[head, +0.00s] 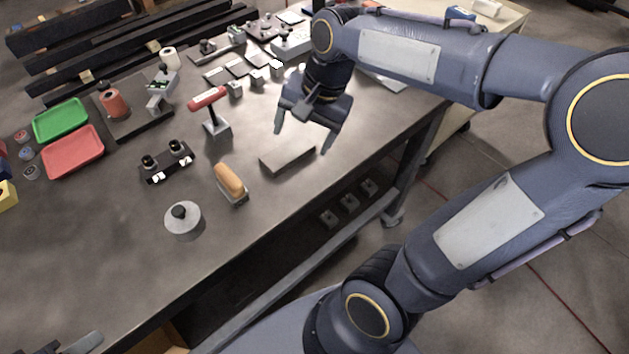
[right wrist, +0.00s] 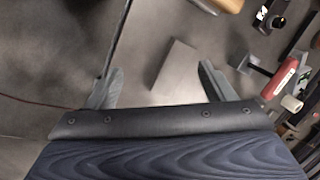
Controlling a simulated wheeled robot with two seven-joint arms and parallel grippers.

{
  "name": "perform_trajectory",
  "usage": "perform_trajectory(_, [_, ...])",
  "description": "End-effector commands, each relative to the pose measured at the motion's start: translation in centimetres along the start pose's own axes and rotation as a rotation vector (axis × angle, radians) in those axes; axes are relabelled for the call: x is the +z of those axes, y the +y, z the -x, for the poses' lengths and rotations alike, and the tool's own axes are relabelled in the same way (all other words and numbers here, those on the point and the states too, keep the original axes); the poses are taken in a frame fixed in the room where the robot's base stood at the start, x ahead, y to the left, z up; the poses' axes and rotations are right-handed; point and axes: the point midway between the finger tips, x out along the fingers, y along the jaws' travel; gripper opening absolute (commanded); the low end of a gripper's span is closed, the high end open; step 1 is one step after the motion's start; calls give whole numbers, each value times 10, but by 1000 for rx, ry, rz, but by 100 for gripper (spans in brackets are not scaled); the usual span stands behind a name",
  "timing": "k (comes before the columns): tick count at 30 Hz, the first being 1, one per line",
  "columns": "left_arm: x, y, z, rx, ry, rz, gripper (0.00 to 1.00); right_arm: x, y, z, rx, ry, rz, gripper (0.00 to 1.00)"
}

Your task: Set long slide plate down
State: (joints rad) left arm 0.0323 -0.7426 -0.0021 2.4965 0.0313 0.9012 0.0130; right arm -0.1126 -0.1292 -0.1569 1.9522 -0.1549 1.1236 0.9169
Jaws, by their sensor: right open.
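The long slide plate (head: 287,159) is a flat grey bar lying on the workbench (head: 290,215) near its front edge. It also shows in the right wrist view (right wrist: 174,68), on the bench beyond and between my finger tips. My right gripper (head: 303,140) is open and empty, fingers pointing down, above and just behind the plate. In the right wrist view its two fingers (right wrist: 160,72) are spread wide, apart from the plate. At the bottom left of the head view, a grey piece (head: 82,343) looks like part of my left gripper; its jaws are not clear.
Near the plate stand a red-handled tool (head: 208,98), a brush with a tan top (head: 230,182) and a round grey weight (head: 183,221). Green (head: 61,120) and red (head: 73,152) trays lie at the left. The bench's front edge is close to the plate.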

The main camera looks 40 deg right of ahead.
Motion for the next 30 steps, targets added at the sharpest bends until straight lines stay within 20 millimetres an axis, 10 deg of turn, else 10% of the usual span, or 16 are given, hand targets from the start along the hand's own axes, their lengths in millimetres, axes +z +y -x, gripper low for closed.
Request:
perform_trajectory(11, [0, 0, 0, 0, 0, 0, 36, 108, 69, -11, -258, 176, 734, 76])
perform_trajectory(30, [0, 0, 0, 0, 0, 0, 36, 116, 74, -16, -265, 204, 809, 76])
